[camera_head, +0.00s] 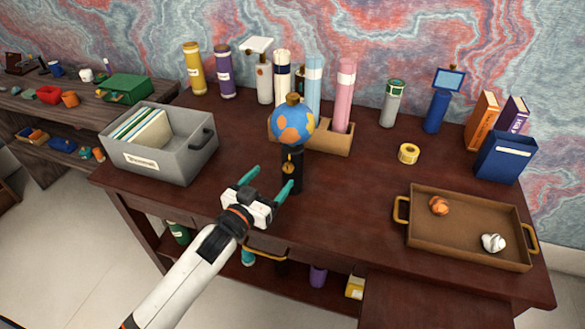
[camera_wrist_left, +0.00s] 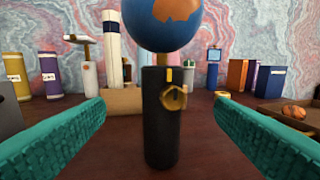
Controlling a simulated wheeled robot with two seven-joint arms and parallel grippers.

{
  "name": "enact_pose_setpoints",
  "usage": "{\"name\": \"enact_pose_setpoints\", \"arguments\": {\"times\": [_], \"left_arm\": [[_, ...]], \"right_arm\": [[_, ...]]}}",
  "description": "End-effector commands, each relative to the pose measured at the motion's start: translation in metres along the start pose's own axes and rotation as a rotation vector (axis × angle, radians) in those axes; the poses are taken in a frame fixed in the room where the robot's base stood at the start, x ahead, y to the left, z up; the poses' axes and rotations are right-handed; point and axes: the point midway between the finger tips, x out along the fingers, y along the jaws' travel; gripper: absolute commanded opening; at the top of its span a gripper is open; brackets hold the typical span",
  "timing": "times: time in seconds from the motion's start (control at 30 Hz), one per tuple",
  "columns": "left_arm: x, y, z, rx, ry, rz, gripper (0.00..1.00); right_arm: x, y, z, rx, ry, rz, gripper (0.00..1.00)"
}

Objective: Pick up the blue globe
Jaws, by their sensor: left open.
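The blue globe (camera_head: 293,124) has orange land patches and sits on a black cylindrical stand (camera_head: 293,171) with a small gold knob, upright on the desk. In the left wrist view the globe (camera_wrist_left: 162,20) is cut off by the top edge, and its black stand (camera_wrist_left: 160,125) stands centred ahead. My left gripper (camera_head: 272,183) is open and empty, in front of the stand. Its teal fingers spread to either side of the stand in the wrist view (camera_wrist_left: 163,135), with the stand apart from both. My right gripper is not in view.
A grey file box (camera_head: 190,160) stands to the left and a brown tray (camera_head: 465,262) with crumpled balls lies at right. Behind the globe is a brown holder (camera_head: 335,140) with tall rolls. A yellow tape roll (camera_head: 408,153) lies to the right.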

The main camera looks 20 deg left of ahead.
Motion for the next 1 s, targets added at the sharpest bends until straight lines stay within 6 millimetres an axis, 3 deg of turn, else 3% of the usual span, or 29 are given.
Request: {"name": "enact_pose_setpoints", "arguments": {"times": [0.2,0.47,0.73,1.0], "left_arm": [[0.040,-0.001,0.003,-0.001,0.000,0.001,0.78],[0.062,-0.001,0.002,0.000,0.002,0.001,0.78],[0.100,-0.003,0.008,-0.001,0.003,0.002,0.78],[0.110,-0.003,0.006,0.000,0.003,0.000,0.78]], "right_arm": [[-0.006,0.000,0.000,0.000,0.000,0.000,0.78],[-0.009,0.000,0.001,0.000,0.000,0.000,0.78],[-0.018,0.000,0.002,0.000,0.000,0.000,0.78],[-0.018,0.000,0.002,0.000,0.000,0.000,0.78]]}}
